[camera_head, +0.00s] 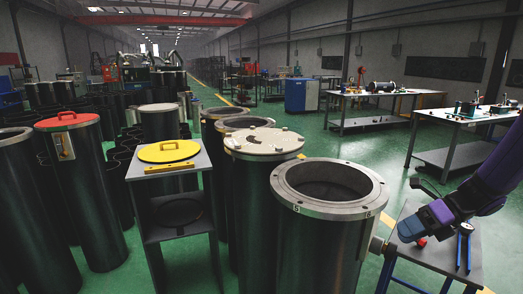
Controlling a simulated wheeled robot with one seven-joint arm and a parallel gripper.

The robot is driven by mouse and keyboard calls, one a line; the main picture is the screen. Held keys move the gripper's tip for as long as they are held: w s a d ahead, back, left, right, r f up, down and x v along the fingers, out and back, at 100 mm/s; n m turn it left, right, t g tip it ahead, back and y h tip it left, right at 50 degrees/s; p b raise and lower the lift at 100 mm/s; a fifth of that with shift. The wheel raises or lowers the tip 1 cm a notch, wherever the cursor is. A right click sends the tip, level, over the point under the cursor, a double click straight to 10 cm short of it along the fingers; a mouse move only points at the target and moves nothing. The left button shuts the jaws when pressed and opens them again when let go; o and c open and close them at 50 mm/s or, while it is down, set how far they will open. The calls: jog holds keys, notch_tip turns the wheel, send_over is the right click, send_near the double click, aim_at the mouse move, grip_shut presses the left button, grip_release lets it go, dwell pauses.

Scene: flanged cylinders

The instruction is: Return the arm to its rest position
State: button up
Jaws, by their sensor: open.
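My purple arm (490,183) reaches in from the right edge, angled down and to the left. My gripper (412,226), at its blue-grey end, is over the left part of a small grey side table (445,262). The gap between its fingers is hard to see from here, and I see nothing held in it. It is to the right of the nearest open flanged cylinder (330,182) and looks apart from its rim.
Blue-handled pliers (464,247) and a small red part (421,243) are on the side table. A yellow lid (168,151) rests on a stand at left. A red-lidded cylinder (67,121) stands farther left. Workbenches (372,96) stand behind; green floor between is clear.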

jog(key=s+a+r+n+t+h, duration=0.2)
jog(key=s+r+n+h, duration=0.3)
jog(key=s+r+n, duration=0.4)
jog(key=s+a+r+n+t+h, duration=0.1)
jog(key=s+r+n+h, duration=0.5)
jog(key=n, duration=1.4)
jog(key=shift+s+a+r+n+t, duration=0.35)
jog(key=shift+s+r+t, duration=0.55)
jog(key=shift+s+r, duration=1.1)
jog(key=shift+f, duration=0.1)
